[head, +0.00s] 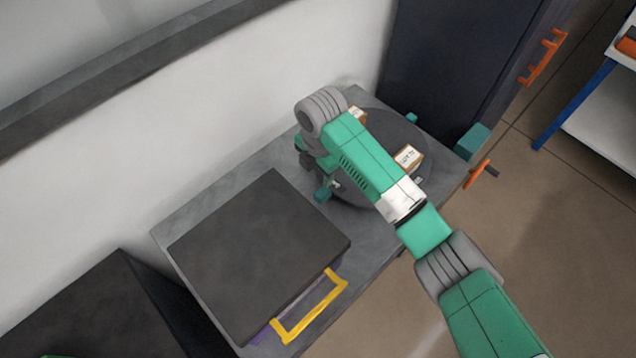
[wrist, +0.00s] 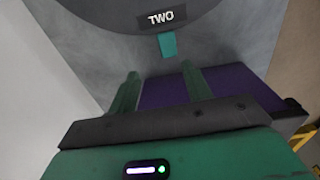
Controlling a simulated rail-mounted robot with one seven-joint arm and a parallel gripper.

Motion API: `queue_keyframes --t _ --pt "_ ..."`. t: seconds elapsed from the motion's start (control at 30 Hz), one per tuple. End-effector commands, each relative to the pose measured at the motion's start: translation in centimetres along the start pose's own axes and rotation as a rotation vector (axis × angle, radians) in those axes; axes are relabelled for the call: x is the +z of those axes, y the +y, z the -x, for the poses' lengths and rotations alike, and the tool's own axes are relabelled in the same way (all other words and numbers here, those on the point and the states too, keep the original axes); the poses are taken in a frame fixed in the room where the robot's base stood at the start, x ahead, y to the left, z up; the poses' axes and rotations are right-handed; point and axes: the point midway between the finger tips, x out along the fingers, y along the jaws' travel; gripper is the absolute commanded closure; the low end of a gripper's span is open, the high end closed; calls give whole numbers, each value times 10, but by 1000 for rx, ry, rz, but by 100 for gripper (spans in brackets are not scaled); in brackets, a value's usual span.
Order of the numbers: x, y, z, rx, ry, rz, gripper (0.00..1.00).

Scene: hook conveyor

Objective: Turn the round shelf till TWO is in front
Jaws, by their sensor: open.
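The round shelf (head: 408,133) is a dark disc on the grey counter, partly covered by my arm in the head view. Its rim (wrist: 105,12) also shows in the wrist view, with a dark plate reading TWO (wrist: 161,18) and a teal tab (wrist: 167,46) below it. Another teal tab (head: 412,118) sticks out at the disc's far right in the head view. My gripper (wrist: 160,72) is open and empty. Its two green fingers point toward the TWO tab, which lies ahead of them, apart from both. In the head view my wrist mostly hides the gripper.
A dark-topped box (head: 255,250) with a purple side and yellow handle (head: 310,307) stands left of the shelf. A small labelled box (head: 408,157) sits on the disc. A wall (head: 150,130) runs behind, and a dark cabinet (head: 450,70) stands beyond. Open floor lies to the right.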

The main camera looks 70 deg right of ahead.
Motion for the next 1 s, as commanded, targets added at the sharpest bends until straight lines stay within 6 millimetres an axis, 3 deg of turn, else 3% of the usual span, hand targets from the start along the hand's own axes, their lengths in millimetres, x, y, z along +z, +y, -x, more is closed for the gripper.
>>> queue_keyframes --t 0.1,0.27,0.63,1.0 --pt "14 -13 -11 -42 3 7 51" --pt "13 -14 -17 -44 4 8 51" --pt "12 -16 -80 -42 3 9 51" --pt "12 -16 -88 -39 3 9 53"
